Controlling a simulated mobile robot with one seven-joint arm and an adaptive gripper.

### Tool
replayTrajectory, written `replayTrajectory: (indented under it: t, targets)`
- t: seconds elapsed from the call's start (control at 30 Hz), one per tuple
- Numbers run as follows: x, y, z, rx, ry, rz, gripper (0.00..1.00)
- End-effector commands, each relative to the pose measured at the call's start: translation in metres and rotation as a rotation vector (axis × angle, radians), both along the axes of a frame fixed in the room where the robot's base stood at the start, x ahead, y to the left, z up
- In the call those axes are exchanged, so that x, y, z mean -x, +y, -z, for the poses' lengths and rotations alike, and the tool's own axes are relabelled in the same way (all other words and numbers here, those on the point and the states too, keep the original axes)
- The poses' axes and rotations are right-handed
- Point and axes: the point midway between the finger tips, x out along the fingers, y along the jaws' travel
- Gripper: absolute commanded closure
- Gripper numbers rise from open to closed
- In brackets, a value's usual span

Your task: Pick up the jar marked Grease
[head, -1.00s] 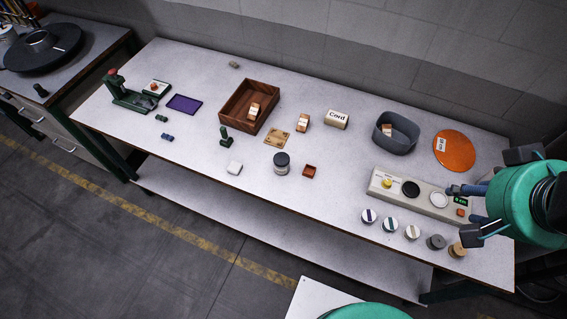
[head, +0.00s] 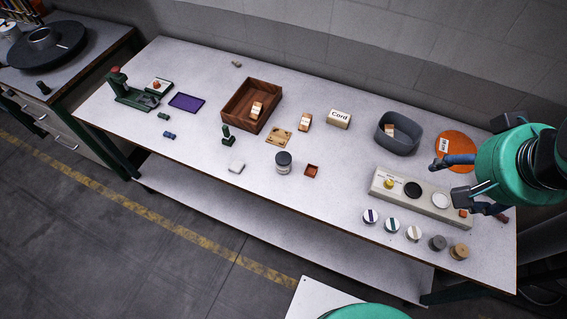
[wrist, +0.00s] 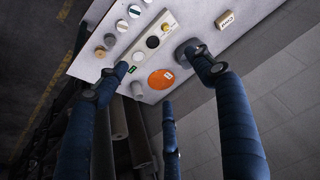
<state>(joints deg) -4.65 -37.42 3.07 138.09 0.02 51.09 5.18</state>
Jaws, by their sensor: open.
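A small jar (head: 283,163) with a dark lid and a pale body stands upright near the front middle of the bench in the head view. Its marking is too small to read, so I cannot confirm that it says Grease. My gripper (head: 447,180) is at the right end of the bench, above the long beige panel and the orange disc, well to the right of this jar. It is open and empty. In the wrist view my gripper's fingers (wrist: 152,84) are spread, and I cannot make out the dark-lidded jar there.
A beige panel (head: 384,193) with round pads lies below my gripper, with several small round pieces along its front. A grey bin (head: 398,147), an orange disc (head: 456,143), a Cord box (head: 339,119) and a wooden tray (head: 235,105) stand further back. A red dish (head: 311,171) sits beside the jar.

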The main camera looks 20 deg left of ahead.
Motion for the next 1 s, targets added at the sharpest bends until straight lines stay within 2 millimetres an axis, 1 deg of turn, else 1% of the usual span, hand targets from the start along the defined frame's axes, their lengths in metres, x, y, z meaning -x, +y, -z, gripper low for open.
replayTrajectory:
  t: [0.03,0.1,0.27,0.4,0.57,0.67,0.8,0.87,1.0]
  targets:
    - [-0.01,0.009,0.004,-0.007,0.018,-0.004,0.32]
    - [-0.025,0.022,0.007,-0.019,0.04,-0.004,0.32]
    - [-0.058,0.056,0.02,-0.041,0.091,-0.002,0.32]
    - [-0.085,0.09,0.035,-0.054,0.137,0.004,0.32]
    - [-0.111,0.134,0.058,-0.062,0.19,0.009,0.32]
    - [-0.125,0.163,0.076,-0.064,0.222,0.015,0.32]
    - [-0.14,0.205,0.104,-0.062,0.265,0.022,0.32]
    - [-0.145,0.224,0.118,-0.059,0.284,0.027,0.32]
    - [-0.153,0.269,0.152,-0.05,0.325,0.036,0.32]
